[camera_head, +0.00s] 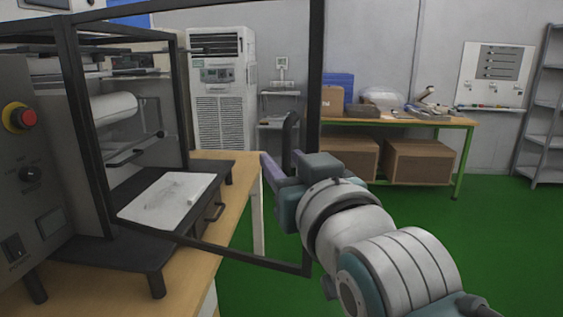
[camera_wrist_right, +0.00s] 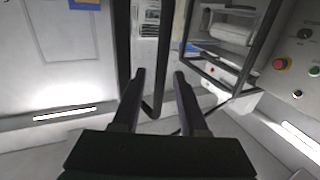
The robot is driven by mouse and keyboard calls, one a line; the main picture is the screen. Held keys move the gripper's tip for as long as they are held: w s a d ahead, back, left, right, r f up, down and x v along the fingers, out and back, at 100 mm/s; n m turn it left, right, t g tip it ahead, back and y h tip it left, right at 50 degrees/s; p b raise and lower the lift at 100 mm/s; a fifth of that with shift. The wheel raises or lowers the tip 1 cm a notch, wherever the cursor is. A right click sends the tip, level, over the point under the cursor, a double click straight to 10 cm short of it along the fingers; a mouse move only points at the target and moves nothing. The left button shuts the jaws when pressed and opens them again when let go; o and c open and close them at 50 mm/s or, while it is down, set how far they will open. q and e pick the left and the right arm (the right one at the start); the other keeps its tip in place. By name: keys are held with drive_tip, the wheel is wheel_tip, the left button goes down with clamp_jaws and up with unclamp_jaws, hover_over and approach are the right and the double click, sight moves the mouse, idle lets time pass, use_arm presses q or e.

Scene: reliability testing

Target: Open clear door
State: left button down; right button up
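The clear door has a black frame (camera_head: 316,90) and a see-through pane. It stands swung out from the machine (camera_head: 40,180) on the left, with a gap to the machine's front. Its dark curved handle (camera_head: 290,132) shows just beyond my right gripper (camera_head: 276,172). In the right wrist view the handle (camera_wrist_right: 157,108) appears between the two fingers of my right gripper (camera_wrist_right: 160,75), which are apart. I cannot tell whether a finger touches it. The door frame (camera_wrist_right: 123,45) also shows there. My left gripper is not in view.
The machine has a red knob (camera_head: 25,118) and stands on a wooden table (camera_head: 185,275). A green-legged bench (camera_head: 466,125) with boxes stands at the back, beside a grey shelf (camera_head: 540,110). Open green floor (camera_head: 500,240) lies to the right.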

drive_tip(key=shift+s+d, duration=0.1)
drive_tip(key=shift+s, duration=0.15)
drive_tip(key=v, duration=0.9)
drive_tip(key=shift+s+p, duration=0.25)
drive_tip(key=shift+p, duration=0.15)
drive_tip(key=s+d+f+m+g+h+p, duration=0.1)
drive_tip(key=s+d+f+g+h+p, duration=0.25)
drive_tip(key=s+d+g, duration=0.55)
drive_tip(key=s+d+f+g+h+p, duration=0.2)
drive_tip(key=s+d+f+g, duration=0.25)
drive_tip(key=s, duration=0.85)
wheel_tip(320, 180, up, 37)
drive_tip(key=p, duration=3.8)
drive_tip(key=shift+s+d+r, duration=0.25)
drive_tip(key=shift+s+d, duration=0.1)
drive_tip(key=shift+d, duration=0.1)
